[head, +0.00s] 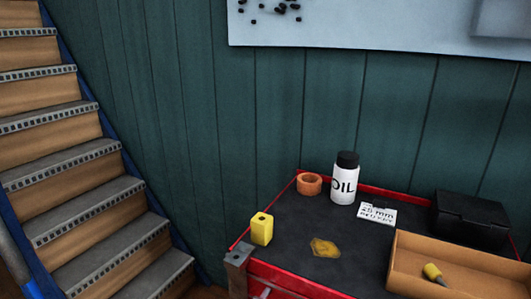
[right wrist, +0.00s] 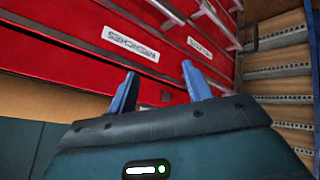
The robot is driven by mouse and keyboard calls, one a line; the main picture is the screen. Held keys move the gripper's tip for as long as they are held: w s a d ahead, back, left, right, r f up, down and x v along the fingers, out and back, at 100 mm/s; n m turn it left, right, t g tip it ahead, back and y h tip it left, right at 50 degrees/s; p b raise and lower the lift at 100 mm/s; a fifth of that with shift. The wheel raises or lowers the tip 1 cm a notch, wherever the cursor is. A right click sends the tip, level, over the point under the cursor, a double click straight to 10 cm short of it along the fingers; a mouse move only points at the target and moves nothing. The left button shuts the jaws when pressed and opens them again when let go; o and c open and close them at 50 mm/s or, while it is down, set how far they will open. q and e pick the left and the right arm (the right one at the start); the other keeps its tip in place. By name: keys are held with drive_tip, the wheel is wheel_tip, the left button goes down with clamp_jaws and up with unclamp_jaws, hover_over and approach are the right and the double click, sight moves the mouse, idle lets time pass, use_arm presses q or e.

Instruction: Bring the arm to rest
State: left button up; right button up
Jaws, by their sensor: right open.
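My right gripper (right wrist: 160,88) shows in the right wrist view with its two blue fingers apart and nothing between them. It points toward the front of a red tool cabinet (right wrist: 65,50), whose drawers carry white labels. I cannot tell whether the fingertips touch the cabinet. In the head view neither of my grippers shows. The cabinet top (head: 290,235) in the head view is black with red edges and bears several objects. My left gripper is in neither view.
On the cabinet top are an oil bottle (head: 345,180), an orange ring (head: 309,184), a yellow block (head: 262,229), a label card (head: 377,213), a black case (head: 470,218), a cardboard tray (head: 455,268) with a yellow-handled item (head: 434,273), and a brownish spill (head: 325,248). Stairs (head: 85,190) rise at left.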

drive_tip(key=s+a+f+m+g+y, duration=0.1)
drive_tip(key=s+f+g, duration=0.1)
drive_tip(key=s, duration=0.3)
drive_tip(key=s+a+f+m+g, duration=0.2)
drive_tip(key=s+f+g, duration=0.1)
drive_tip(key=s, duration=0.2)
use_arm(q)
drive_tip(key=b, duration=0.1)
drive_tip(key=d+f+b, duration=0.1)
drive_tip(key=b, duration=0.3)
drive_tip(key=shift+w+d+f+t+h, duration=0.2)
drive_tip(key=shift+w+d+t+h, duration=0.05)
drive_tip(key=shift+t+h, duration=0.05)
use_arm(e)
drive_tip(key=w+a+f+t+y, duration=0.1)
drive_tip(key=w+a+f+t, duration=0.2)
drive_tip(key=f, duration=0.3)
drive_tip(key=w+a+f+n+t+y, duration=0.1)
drive_tip(key=w+a+f+t+y, duration=0.1)
drive_tip(key=w+a+f+t, duration=0.1)
wheel_tip(320, 180, down, 3)
drive_tip(key=shift+w+a+r+t, duration=0.15)
drive_tip(key=shift+w+t, duration=0.05)
drive_tip(key=shift+t, duration=0.4)
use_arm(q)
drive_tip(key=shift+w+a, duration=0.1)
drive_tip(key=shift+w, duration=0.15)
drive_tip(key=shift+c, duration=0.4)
